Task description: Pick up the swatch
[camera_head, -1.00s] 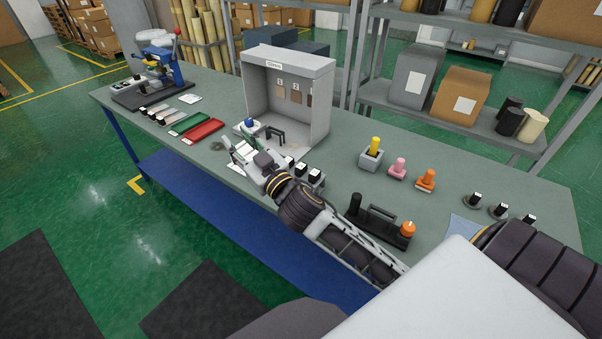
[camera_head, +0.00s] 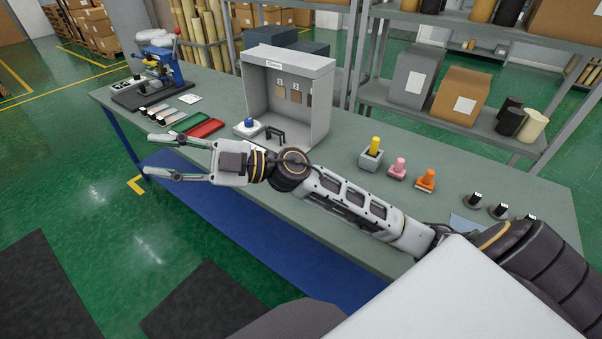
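My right gripper (camera_head: 150,156) reaches in from the right and hangs over the front edge of the table, its two fingers pointing left. It is open, and I see nothing between the fingers. Which piece is the swatch is not clear. Small brown flat panels (camera_head: 296,93) hang on the back wall of the grey booth (camera_head: 321,113), under number labels. A row of small pale and brown pieces (camera_head: 168,114) lies on the table beyond the fingertips. A flat blue-grey piece (camera_head: 461,223) lies at the right, partly hidden by my arm. My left gripper is not in view.
A blue press (camera_head: 158,66) stands at the far left. Stamps (camera_head: 426,180) and dark knobs (camera_head: 499,211) stand at the right. My arm spans the table's front.

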